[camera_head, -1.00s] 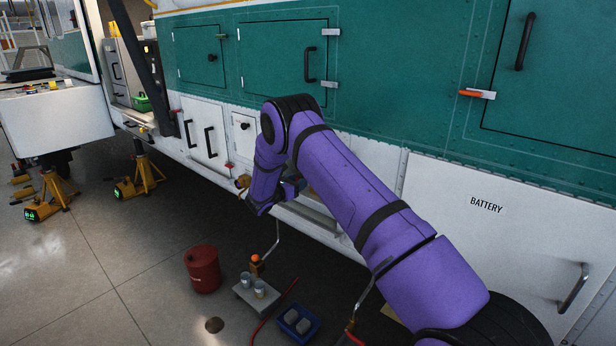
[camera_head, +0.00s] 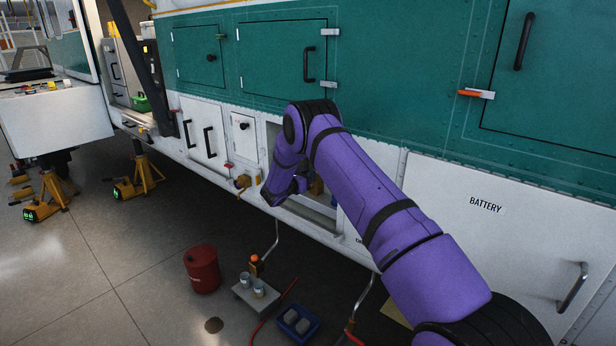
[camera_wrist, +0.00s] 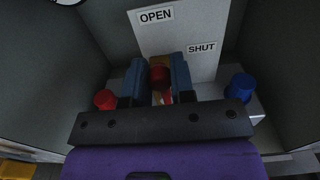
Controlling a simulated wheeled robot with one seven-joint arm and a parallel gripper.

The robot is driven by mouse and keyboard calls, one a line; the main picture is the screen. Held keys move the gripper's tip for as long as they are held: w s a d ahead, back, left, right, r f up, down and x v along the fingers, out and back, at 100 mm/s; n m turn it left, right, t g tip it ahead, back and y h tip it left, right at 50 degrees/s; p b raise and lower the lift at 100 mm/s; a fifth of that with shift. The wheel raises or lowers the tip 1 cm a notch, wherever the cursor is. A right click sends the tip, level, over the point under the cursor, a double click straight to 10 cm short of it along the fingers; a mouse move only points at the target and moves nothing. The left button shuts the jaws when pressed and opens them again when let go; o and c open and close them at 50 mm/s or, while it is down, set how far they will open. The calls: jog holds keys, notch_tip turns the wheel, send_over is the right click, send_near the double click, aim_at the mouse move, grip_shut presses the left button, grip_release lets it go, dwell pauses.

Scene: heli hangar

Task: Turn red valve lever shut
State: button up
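In the wrist view, a red lever or knob (camera_wrist: 160,76) on a brass-coloured body stands between the two blue fingers of my gripper (camera_wrist: 158,82). The fingers are apart, with what looks like a small gap on each side of it. White plates marked OPEN (camera_wrist: 156,15) and SHUT (camera_wrist: 202,48) are on the wall behind, SHUT to the right. The lower part of the lever is hidden by my gripper. In the head view, my wrist is at the open recess (camera_head: 322,216) in the white lower panel, and my arm hides the fingers and lever.
Inside the recess, another red knob (camera_wrist: 105,99) sits left of my fingers and a blue knob (camera_wrist: 240,87) sits to the right. The recess side walls are close. Below on the floor are a red drum (camera_head: 202,268) and a blue tray (camera_head: 298,323).

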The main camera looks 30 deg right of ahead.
grip_shut()
jog(key=shift+s+m, duration=0.15)
jog(key=shift+m, duration=0.15)
jog(key=shift+s+d+f+m, duration=0.25)
jog(key=shift+s+f+m, duration=0.55)
jog(key=shift+m, duration=2.1)
jog(key=shift+s+d+f+m, duration=0.3)
jog(key=shift+s+f+m, duration=0.55)
jog(key=shift+m, duration=2.05)
jog(key=shift+s+d+f+m, duration=0.25)
jog(key=shift+s+f+m, duration=0.55)
jog(key=shift+m, duration=2.1)
jog(key=shift+w+f, duration=0.2)
jog(key=o, duration=0.8)
grip_release()
jog(key=shift+a, duration=0.1)
